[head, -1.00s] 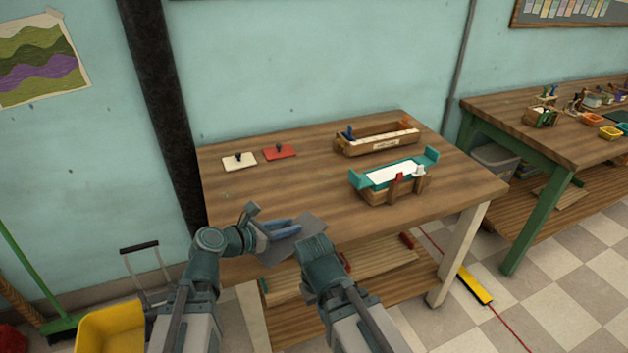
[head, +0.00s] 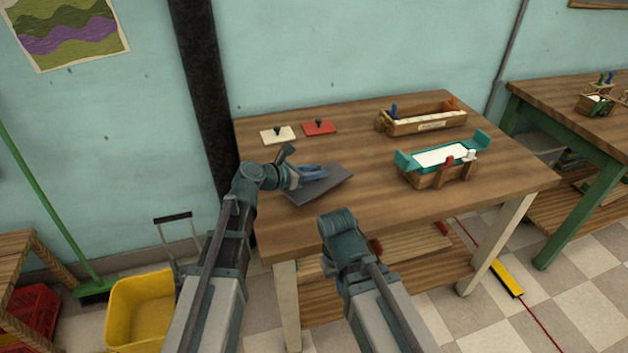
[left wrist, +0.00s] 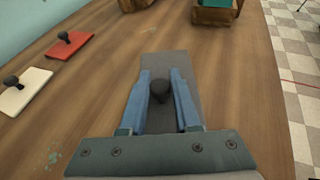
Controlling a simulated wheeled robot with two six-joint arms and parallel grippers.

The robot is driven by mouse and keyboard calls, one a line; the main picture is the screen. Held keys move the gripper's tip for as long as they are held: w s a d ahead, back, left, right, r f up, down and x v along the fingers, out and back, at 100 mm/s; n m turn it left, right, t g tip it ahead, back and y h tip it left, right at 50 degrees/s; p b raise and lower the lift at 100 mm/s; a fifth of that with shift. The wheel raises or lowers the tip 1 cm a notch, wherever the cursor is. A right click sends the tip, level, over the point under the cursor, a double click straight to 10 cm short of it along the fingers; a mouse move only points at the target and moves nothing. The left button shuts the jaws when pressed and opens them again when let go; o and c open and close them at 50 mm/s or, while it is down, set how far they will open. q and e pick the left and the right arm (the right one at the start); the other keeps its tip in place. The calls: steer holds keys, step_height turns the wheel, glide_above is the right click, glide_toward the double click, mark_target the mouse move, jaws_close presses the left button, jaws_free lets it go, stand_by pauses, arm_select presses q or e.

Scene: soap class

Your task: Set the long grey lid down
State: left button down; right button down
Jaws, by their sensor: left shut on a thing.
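The long grey lid (head: 318,190) is over the front left part of the wooden table (head: 375,205). My left gripper (head: 322,173) is shut on the lid by its dark knob (left wrist: 160,88), which shows between the blue fingers in the left wrist view. The lid looks about level; I cannot tell whether it touches the tabletop or hangs just above it. My right gripper (head: 338,222) is near the table's front edge, pointing away from the camera. Its fingers are hidden.
A cream lid (head: 278,136) and a red lid (head: 320,128) lie at the back left. A wooden box (head: 425,124) and a box with teal ends (head: 436,172) stand to the right. Bare tabletop lies between these and the grey lid. A yellow bin (head: 140,305) is on the floor.

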mark_target(316, 181)
arm_select(q)
steer(key=shift+a+f+b, duration=0.1)
steer(key=shift+f+b, duration=1.3)
steer(key=shift+f, duration=0.25)
steer(key=shift+f, duration=0.15)
steer(key=c, duration=0.6)
jaws_free()
steer(key=shift+s+a+r, duration=0.1)
steer(key=shift+r, duration=0.25)
steer(key=p+v, duration=0.4)
steer(key=v, duration=0.6)
steer(key=shift+s+a, duration=0.1)
steer(key=shift+s, duration=0.1)
steer(key=shift+s+a+r+p, duration=0.15)
steer(key=shift+s+a+p, duration=0.2)
steer(key=shift+a, duration=0.15)
